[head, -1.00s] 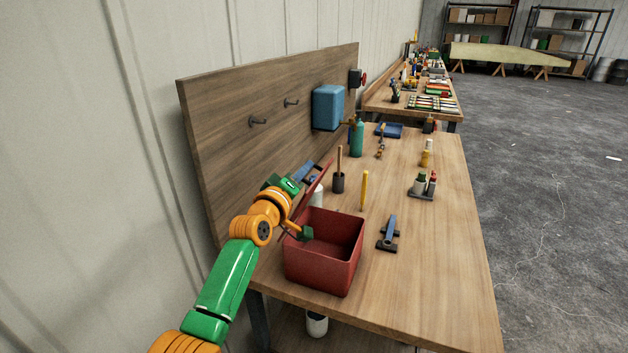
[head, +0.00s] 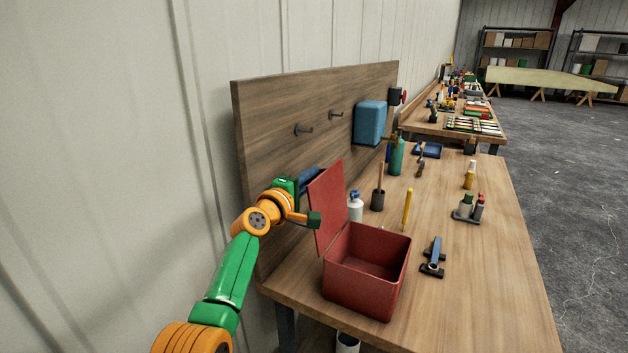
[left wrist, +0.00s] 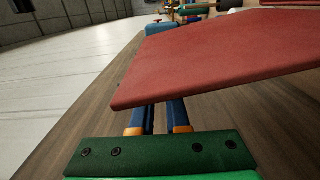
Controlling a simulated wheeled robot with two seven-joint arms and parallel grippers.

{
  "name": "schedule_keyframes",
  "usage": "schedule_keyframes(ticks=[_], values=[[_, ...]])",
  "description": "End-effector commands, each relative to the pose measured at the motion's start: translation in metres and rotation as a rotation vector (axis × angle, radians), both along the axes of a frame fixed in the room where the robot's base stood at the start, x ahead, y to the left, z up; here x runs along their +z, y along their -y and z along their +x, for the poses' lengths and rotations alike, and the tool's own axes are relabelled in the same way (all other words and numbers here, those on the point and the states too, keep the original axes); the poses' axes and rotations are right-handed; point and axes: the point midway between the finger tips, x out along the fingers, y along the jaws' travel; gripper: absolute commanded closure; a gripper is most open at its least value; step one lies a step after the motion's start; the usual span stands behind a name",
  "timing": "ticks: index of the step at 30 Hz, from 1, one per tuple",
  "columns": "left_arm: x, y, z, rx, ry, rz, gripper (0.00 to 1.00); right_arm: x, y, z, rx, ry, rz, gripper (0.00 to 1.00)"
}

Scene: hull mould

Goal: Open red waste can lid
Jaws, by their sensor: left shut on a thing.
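The red waste can (head: 365,282) stands on the near left part of the workbench, its inside in plain view. Its red lid (head: 328,207) stands steeply raised at the can's left side, its broad face towards the can. My left gripper (head: 310,179) is at the lid's outer upper edge, shut on it, the blue fingers partly behind it. In the left wrist view the lid (left wrist: 220,55) spans the upper picture and hides the tips of the blue fingers (left wrist: 160,115). My right gripper is in neither view.
A white bottle (head: 355,208) and a dark pot with a stick (head: 377,200) stand behind the can. A blue tool on a dark stand (head: 433,258) is to its right. A wooden backboard (head: 285,110) rises on the left. The bench's front right is clear.

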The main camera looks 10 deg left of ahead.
Motion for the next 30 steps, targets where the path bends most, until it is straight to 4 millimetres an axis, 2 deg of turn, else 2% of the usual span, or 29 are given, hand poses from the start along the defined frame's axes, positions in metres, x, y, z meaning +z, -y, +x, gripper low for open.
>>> schedule_keyframes(ticks=[1,14,15,17,30], values=[[-0.0062,0.0004,0.0000,-0.003,-0.012,0.000,1.00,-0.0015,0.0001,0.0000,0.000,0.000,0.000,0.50],[-0.0080,0.0005,0.0000,-0.005,-0.017,-0.004,1.00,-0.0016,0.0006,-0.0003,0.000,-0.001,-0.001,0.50],[-0.0079,0.0005,0.0001,-0.005,-0.017,-0.004,0.76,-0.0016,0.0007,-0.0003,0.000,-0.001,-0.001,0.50],[-0.0071,0.0004,0.0000,-0.004,-0.015,-0.005,0.60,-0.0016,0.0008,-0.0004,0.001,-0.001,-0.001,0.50],[-0.0023,-0.0016,-0.0043,-0.004,-0.007,-0.005,0.58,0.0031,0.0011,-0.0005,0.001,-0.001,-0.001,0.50]])
